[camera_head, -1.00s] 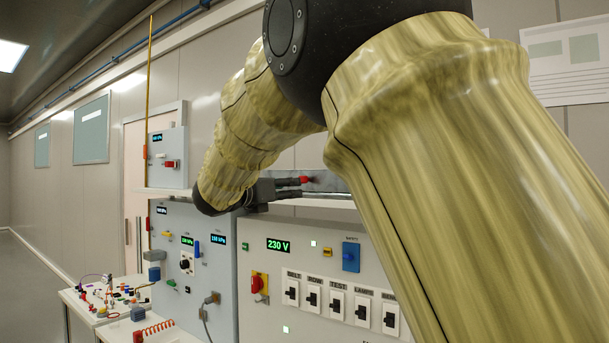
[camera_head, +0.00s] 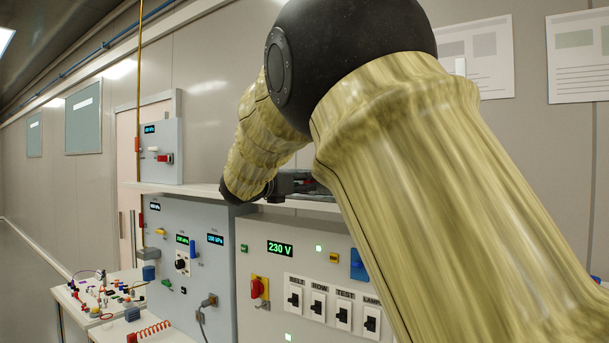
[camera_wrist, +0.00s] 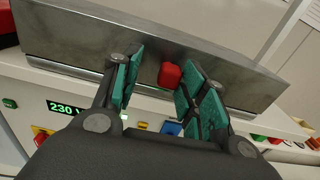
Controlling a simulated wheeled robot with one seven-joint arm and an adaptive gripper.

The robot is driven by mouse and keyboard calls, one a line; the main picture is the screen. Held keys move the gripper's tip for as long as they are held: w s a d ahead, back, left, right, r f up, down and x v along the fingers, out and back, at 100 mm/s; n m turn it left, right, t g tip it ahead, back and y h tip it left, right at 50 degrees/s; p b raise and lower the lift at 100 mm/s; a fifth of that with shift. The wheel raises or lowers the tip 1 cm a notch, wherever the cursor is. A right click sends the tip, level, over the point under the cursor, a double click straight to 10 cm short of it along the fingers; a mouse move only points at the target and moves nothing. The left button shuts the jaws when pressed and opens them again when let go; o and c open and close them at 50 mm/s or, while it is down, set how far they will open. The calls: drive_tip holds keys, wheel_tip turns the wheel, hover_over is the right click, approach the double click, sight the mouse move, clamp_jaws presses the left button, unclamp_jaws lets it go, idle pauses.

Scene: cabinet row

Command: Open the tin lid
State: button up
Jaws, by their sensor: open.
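In the wrist view, a long grey metal box (camera_wrist: 90,45), which looks like the tin, lies across the picture on a pale shelf. A small red knob (camera_wrist: 169,75) sticks out from its near face. My gripper (camera_wrist: 163,88) is open, with one green-padded finger on each side of the knob. A gap shows between the knob and the left finger; the right finger is close to it, and I cannot tell whether it touches. In the head view my gripper (camera_head: 298,184) is at the shelf, and my arm hides most of the tin.
A pale shelf (camera_head: 200,189) runs above a panel with a 230 V display (camera_head: 280,247), a row of switches (camera_head: 319,305) and a red-yellow rotary switch (camera_head: 258,287). A small box with a red handle (camera_head: 160,155) stands on the shelf at left. A cluttered bench (camera_head: 90,312) is lower left.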

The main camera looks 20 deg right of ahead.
drive_tip(key=shift+d+r, duration=0.35)
drive_tip(key=shift+d, duration=0.4)
drive_tip(key=shift+w+f, duration=0.1)
drive_tip(key=shift+w, duration=0.15)
drive_tip(key=shift+c, duration=0.7)
drive_tip(key=shift+s+r+p, duration=0.3)
drive_tip(key=shift+s, duration=0.1)
drive_tip(key=c, duration=0.7)
clamp_jaws()
